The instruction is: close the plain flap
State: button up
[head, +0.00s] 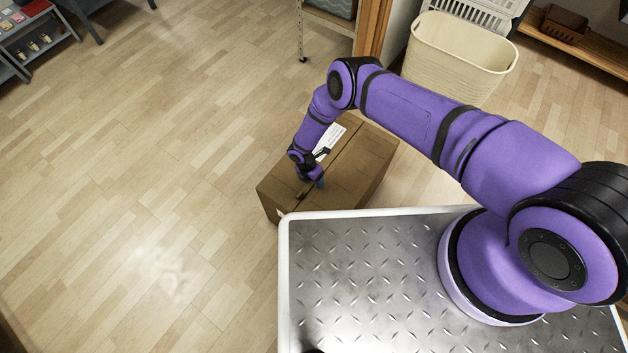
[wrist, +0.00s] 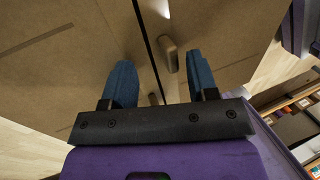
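A brown cardboard box (head: 375,155) stands on the floor beyond the metal platform. Its top has two flaps, both lying roughly flat with a narrow dark seam between them. The flap with a white label (head: 331,137) is on the left in the head view; the plain flap (head: 350,170) is on the right. In the wrist view, the plain flap (wrist: 60,70) seems to fill the left side. A small brown tab (wrist: 168,55) stands by the seam. My gripper (head: 312,181) is over the near part of the top, its blue fingers apart and empty; contact cannot be told.
The metal platform (head: 350,290) under my arm lies close to the box's near side. A cream bin (head: 455,60) stands behind my arm, and a wheeled rack (head: 325,20) is at the back.

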jog(key=v, duration=1)
jog(key=shift+r, duration=0.4)
